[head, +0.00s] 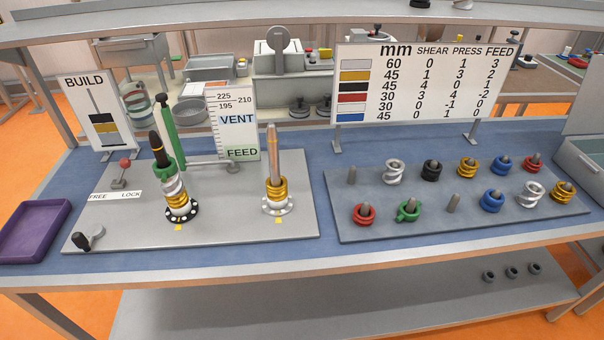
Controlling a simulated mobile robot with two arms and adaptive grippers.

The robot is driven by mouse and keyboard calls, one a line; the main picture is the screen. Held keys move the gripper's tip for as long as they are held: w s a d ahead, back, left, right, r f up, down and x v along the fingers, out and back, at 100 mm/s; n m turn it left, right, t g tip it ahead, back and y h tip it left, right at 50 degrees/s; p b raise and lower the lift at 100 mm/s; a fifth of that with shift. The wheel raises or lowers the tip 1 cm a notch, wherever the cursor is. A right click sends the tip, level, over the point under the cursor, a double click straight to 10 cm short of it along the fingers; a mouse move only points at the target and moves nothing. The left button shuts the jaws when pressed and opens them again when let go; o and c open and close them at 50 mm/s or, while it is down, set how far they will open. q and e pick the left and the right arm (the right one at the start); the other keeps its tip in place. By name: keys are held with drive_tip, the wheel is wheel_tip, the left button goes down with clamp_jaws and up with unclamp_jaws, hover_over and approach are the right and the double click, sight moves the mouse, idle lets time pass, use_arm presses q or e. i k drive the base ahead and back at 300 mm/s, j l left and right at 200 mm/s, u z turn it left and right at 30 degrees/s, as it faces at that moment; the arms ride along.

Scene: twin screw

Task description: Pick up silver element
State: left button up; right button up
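Two silver elements stand on the grey peg board at the right of the bench. One silver element (393,173) is in the back row, between a bare peg (351,176) and a black element (431,171). The other silver element (533,194) is in the front row, between a blue one (491,201) and a gold one (563,191). A further silver spiral (174,187) sits on the left shaft of the build plate, above a gold element (178,205). Neither of my grippers is in view.
The build plate (280,222) carries a right shaft (272,150) with gold at its base. A purple tray (35,232) lies far left. A chart sign (425,82) stands behind the peg board (355,228). A green element (408,211) and red ones share the board.

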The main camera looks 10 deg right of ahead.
sight(393, 176)
drive_tip(key=l+z, duration=0.2)
drive_tip(key=l, duration=0.3)
drive_tip(key=l+z, duration=0.15)
drive_tip(key=l, duration=0.35)
drive_tip(key=i+l+z, duration=0.2)
drive_tip(key=l, duration=0.3)
